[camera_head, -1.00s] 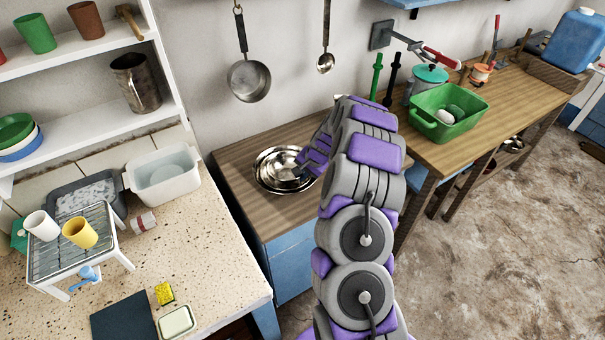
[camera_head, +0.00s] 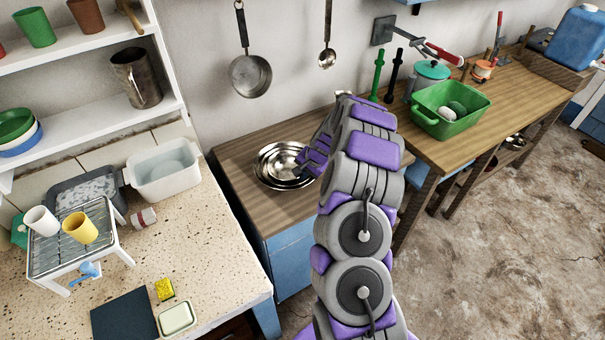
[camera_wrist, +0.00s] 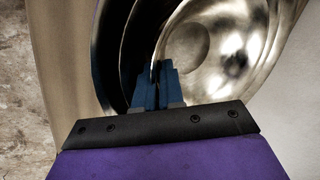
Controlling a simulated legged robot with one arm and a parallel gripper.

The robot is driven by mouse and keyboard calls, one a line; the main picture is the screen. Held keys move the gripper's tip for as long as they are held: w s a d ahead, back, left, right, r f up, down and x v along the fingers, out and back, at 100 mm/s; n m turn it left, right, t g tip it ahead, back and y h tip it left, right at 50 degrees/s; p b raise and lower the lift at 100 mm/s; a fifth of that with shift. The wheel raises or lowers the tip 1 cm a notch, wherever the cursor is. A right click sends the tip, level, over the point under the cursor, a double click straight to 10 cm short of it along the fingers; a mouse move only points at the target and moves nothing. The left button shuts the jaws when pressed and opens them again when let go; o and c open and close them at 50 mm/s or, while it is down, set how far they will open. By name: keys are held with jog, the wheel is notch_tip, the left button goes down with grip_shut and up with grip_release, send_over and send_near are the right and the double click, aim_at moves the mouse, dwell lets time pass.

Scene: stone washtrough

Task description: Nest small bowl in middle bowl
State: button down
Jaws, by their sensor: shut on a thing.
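Shiny steel bowls sit on the wooden counter in the head view, one inside another. The outer bowl (camera_head: 262,179) shows its rim around a smaller bowl (camera_head: 283,163). My gripper (camera_head: 306,166) is at the right side of the bowls. In the wrist view, my gripper (camera_wrist: 158,85) has its blue fingers close together, shut on the rim of the small bowl (camera_wrist: 210,45). Larger bowl walls show to the left of the fingers. I cannot tell whether the small bowl rests on the bowl below or is held just above it.
The wooden counter (camera_head: 235,160) has free room left of the bowls. A pan (camera_head: 250,76) and a ladle (camera_head: 327,57) hang on the wall behind. A green tub (camera_head: 450,125) stands on the right bench. A speckled worktop (camera_head: 190,235) with a white basin (camera_head: 165,175) is at left.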

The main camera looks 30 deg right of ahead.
jog(key=shift+f, duration=0.15)
dwell(0.3)
jog(key=c, duration=1.2)
grip_release()
jog(key=shift+o, duration=0.2)
jog(key=shift+s+a, duration=0.1)
jog(key=shift+f, duration=0.1)
jog(key=shift+c, duration=0.2)
jog(key=shift+o, duration=0.6)
